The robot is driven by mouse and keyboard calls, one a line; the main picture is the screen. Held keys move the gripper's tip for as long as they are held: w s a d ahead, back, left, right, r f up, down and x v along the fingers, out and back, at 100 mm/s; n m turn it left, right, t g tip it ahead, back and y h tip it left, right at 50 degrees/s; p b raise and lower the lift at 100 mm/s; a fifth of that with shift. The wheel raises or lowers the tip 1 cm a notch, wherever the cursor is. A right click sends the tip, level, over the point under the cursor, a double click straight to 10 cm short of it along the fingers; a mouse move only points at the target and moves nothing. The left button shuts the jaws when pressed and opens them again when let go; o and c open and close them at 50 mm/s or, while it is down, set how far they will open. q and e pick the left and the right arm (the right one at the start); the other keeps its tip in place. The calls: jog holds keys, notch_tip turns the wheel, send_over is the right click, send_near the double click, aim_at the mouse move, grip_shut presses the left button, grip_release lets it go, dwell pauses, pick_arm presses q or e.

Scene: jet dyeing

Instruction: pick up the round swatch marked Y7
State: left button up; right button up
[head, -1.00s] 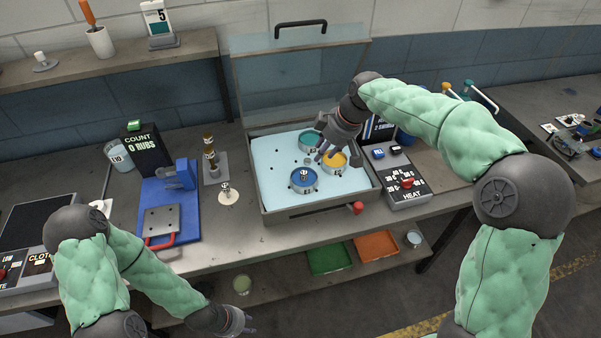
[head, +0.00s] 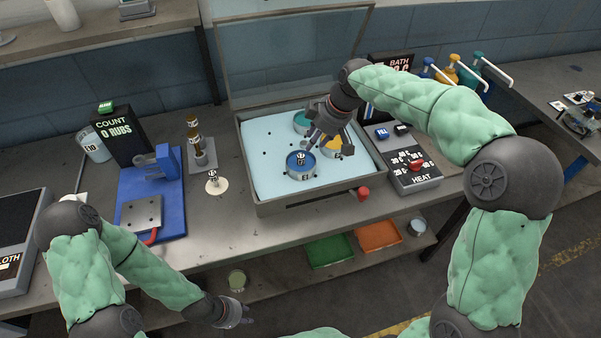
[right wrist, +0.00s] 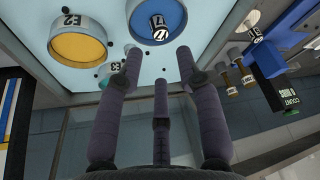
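A blue round pot (head: 301,166) sits in the pale-blue tray. A small labelled knob (right wrist: 158,27) stands in it; its mark ends in what looks like a 7, but I cannot read it surely as Y7. A white round disc (head: 216,186) with a labelled knob lies on the bench left of the tray; its mark is too small to read. My right gripper (head: 313,140) is over the tray, just behind and above the blue pot. The right wrist view shows its fingers (right wrist: 158,62) spread and empty. My left gripper (head: 240,318) is low at the front, its fingers unclear.
A yellow pot (head: 344,147) and a teal pot (head: 301,122) stand close to the blue one in the tray (head: 262,206). A raised clear lid (head: 292,65) stands behind. The heat box (head: 410,172) is at right, the blue rubbing stand (head: 165,200) at left.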

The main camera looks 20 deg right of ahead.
aim_at(303, 157)
jog(key=shift+b+x, duration=0.85)
jog(key=shift+x, duration=2.3)
jog(key=x, duration=0.1)
jog(key=b+x, duration=0.1)
jog(key=x, duration=0.1)
jog(key=b+x, duration=0.1)
jog(key=x, duration=0.1)
jog(key=shift+w, duration=0.3)
jog(key=shift+r, duration=0.1)
jog(key=shift+c, duration=0.2)
grip_shut()
